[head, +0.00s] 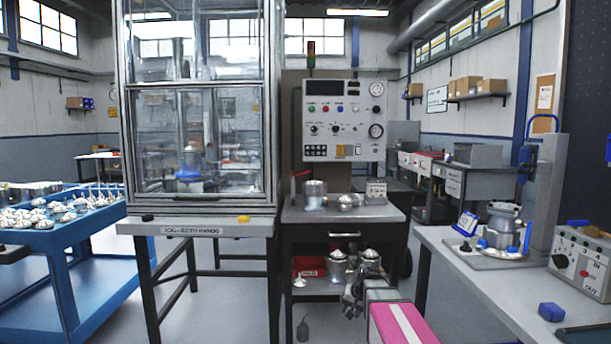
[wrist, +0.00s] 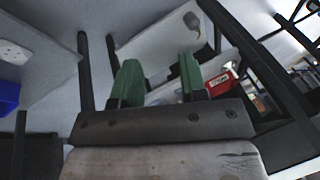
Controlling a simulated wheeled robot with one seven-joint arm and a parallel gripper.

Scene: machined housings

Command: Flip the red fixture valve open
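A small red lever (head: 300,175) shows at the left on the top of the grey cart (head: 330,219), beside a metal housing (head: 314,192). It looks like the red fixture valve's handle, but it is too small to tell its exact setting. My gripper (head: 352,296) is low in front of the cart, below the cart top and well apart from the lever. In the wrist view my gripper (wrist: 158,80) has its two green fingers spread with nothing between them. The lever cannot be made out in the wrist view.
A control panel (head: 344,120) stands behind the cart. A glass cabinet (head: 198,110) is left, with a blue table of parts (head: 64,236) beyond. A grey bench (head: 500,278) with a clamped housing is right. Metal housings (head: 338,270) and a red bin (head: 308,267) sit on the cart's lower shelf.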

